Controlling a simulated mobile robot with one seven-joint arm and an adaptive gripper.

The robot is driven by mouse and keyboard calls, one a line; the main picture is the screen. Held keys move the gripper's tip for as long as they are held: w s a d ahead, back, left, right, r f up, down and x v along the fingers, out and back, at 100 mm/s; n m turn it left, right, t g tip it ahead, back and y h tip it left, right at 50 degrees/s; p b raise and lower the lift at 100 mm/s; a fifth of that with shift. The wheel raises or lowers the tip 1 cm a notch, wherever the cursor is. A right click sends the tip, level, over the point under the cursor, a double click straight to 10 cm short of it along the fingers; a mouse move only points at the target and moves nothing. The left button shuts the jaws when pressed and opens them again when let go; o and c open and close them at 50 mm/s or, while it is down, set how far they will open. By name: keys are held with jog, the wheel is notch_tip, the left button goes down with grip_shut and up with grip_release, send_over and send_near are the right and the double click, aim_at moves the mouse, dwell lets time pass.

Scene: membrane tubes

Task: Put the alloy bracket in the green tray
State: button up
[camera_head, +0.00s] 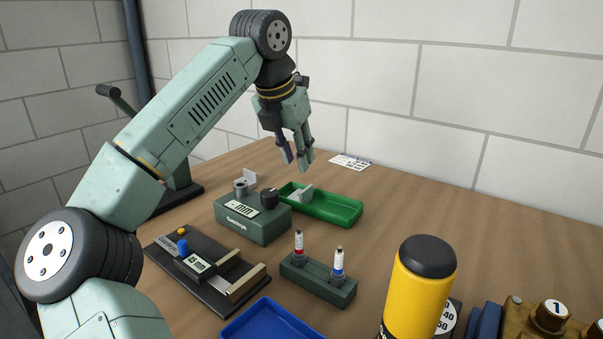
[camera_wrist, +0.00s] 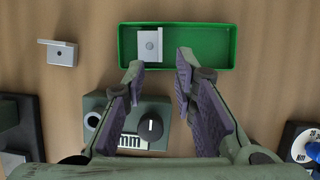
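The green tray (camera_head: 345,216) lies on the table beyond the gauge box, and it also shows in the wrist view (camera_wrist: 210,66). A pale grey L-shaped bracket (camera_head: 301,196) sits inside at its left end, seen also in the wrist view (camera_wrist: 148,46). A second pale grey bracket (camera_wrist: 62,53) lies on the bare table left of the tray; in the head view it shows partly hidden behind the gauge box (camera_head: 249,178). I cannot tell which is alloy. My gripper (camera_head: 297,160) is open and empty above the tray, its fingers (camera_wrist: 160,70) apart, touching nothing.
A green gauge box (camera_head: 262,229) with a dark knob stands in front of the tray. A sliding gauge (camera_head: 205,272), a rack with two small vials (camera_head: 318,279), a blue tray (camera_head: 270,322) and a yellow cylinder (camera_head: 417,290) stand nearer. Table right of the tray is clear.

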jog(key=shift+v, duration=1.45)
